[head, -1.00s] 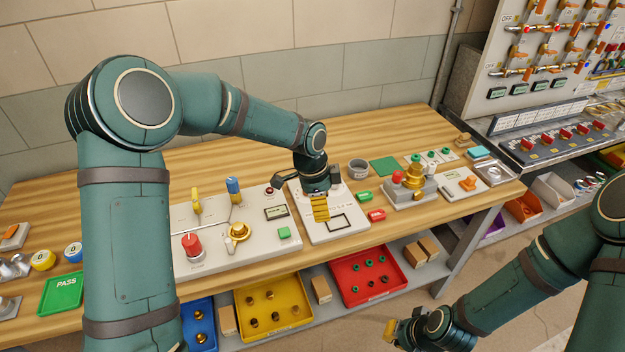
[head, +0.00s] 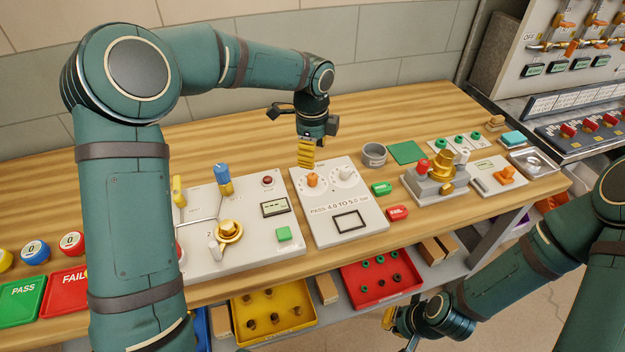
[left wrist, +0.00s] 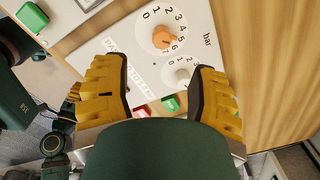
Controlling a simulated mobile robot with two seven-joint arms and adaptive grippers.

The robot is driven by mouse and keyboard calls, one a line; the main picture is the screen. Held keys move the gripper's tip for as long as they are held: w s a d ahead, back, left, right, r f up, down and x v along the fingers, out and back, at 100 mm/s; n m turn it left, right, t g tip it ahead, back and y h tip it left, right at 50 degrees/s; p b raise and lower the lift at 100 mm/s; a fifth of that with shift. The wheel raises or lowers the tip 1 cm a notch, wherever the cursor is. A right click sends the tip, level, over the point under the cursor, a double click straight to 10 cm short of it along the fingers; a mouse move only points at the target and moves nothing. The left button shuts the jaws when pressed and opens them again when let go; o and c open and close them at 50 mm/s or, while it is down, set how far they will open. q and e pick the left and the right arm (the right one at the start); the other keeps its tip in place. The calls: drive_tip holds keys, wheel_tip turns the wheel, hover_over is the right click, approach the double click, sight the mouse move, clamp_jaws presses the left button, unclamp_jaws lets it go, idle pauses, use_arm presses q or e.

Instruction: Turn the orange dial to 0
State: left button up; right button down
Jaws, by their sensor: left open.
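The orange dial (head: 312,180) sits on the white panel (head: 330,205) with a printed number scale.
A grey panel (head: 190,250) with a brass knob, levers and a green button stands left of the white panel. A grey cup (head: 374,155), a green tag (head: 381,189) and a red tag (head: 397,213) lie to the right. The wood behind the panels is mostly clear.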

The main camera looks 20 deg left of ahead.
sight(313, 176)
use_arm(q)
drive_tip(key=f+b, duration=0.1)
drive_tip(key=f, duration=0.8)
drive_tip(key=shift+w+f+b, duration=0.2)
drive_tip(key=shift+f+b, duration=0.15)
drive_tip(key=shift+a, duration=0.1)
clamp_jaws()
